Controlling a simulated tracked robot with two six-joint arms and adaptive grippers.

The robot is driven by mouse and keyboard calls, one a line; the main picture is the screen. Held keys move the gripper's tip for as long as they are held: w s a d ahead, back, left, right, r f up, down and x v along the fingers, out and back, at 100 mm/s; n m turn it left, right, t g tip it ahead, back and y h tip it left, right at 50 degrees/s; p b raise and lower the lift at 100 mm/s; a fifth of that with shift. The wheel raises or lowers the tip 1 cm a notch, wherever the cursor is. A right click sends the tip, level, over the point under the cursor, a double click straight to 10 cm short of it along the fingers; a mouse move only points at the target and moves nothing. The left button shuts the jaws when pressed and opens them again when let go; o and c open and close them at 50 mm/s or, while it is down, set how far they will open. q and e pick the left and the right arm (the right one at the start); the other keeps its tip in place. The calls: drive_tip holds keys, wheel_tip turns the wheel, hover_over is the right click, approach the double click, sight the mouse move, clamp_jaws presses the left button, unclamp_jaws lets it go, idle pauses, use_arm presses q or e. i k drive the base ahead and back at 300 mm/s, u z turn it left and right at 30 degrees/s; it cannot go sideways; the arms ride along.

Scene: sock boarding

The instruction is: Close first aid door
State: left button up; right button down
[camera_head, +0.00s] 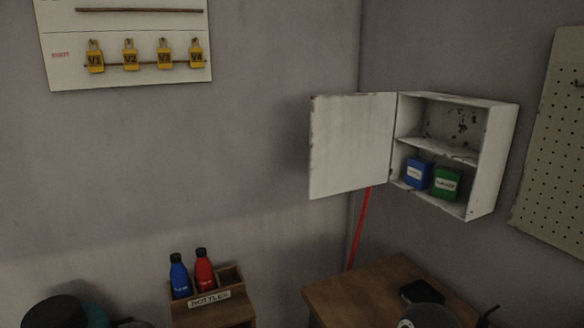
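The white first aid cabinet (506,150) hangs on the right wall near the room's corner. Its door (352,145) stands wide open, swung out to the left of the cabinet's opening. Inside are two shelf levels. The upper level looks empty. A blue box (418,173) and a green box (446,182) stand side by side on the lower level. Neither of my grippers shows in the view; only dark rounded parts, apparently of my arms, show at the bottom edge.
A wooden desk (345,290) with a dark flat object (421,290) stands below the cabinet. A red bar (360,230) is in the corner behind the door. A wooden bottle holder (228,311) carries blue (179,276) and red (204,270) bottles. A pegboard (555,150) hangs right.

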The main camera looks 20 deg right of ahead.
sight(352, 134)
drive_tip(key=i, duration=0.85)
drive_tip(key=z, duration=0.05)
